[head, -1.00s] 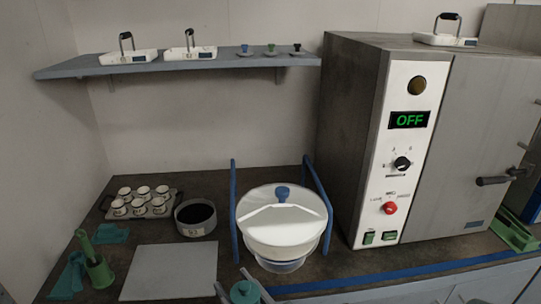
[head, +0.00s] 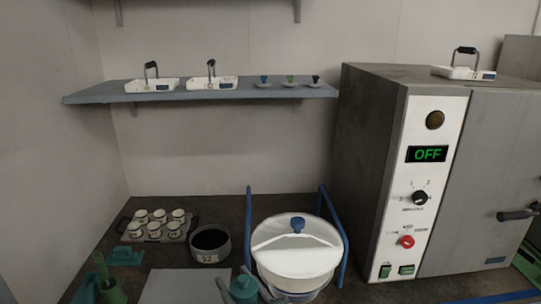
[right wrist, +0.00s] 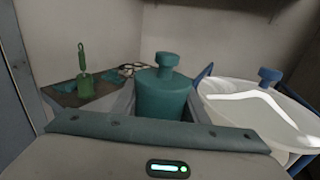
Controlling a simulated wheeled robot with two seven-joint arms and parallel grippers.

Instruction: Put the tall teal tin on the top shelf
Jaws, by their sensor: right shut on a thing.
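The tall teal tin (head: 243,290), with a knobbed lid, shows at the bottom edge of the head view. My right gripper (head: 250,292) is shut on it, with grey fingers on either side. In the right wrist view the tin (right wrist: 163,95) stands upright between the fingers; its lower part is hidden behind my gripper body. Above the long grey shelf (head: 110,93), two brackets (head: 298,10) of a higher shelf show at the top of the head view; that shelf's upper surface is out of view. My left gripper is not in view.
A white lidded bowl (head: 297,262) between blue rails (head: 249,225) stands just right of the tin. White carriers and small knobs sit on the lower shelf. A large grey machine (head: 375,150) fills the right. Cups, a dark pot (head: 210,246) and a green brush holder (head: 112,290) stand left.

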